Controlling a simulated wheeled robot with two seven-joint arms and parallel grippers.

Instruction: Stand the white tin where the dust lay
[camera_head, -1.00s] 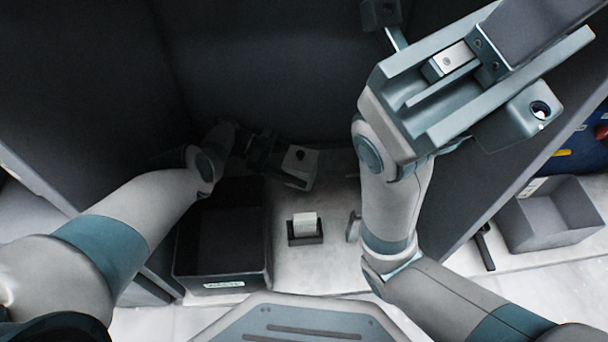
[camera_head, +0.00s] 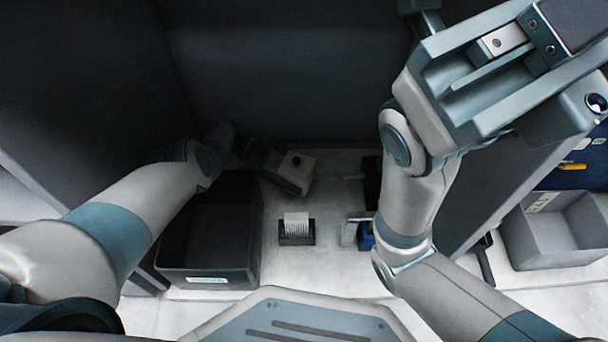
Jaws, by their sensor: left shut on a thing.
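My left gripper (camera_head: 258,156) reaches in from the left over the back of the bench, beyond the dark bin. It is shut on a pale, boxy thing (camera_head: 296,168) with a dark round spot, which looks like the white tin. The thing is tilted in the picture, and the fingertips are too dark to see clearly. I cannot tell whether it touches the bench. No dust shows clearly on the pale bench top (camera_head: 325,262). My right gripper (camera_head: 500,70) is high at the upper right, close to the camera, and its fingertips cannot be made out.
A dark open bin (camera_head: 213,271) stands at left. A small dark holder with a white card (camera_head: 296,220) stands mid-bench. A blue item (camera_head: 366,236) shows partly beside my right arm. A grey open box (camera_head: 540,240) stands right, beyond a dark side panel (camera_head: 500,185).

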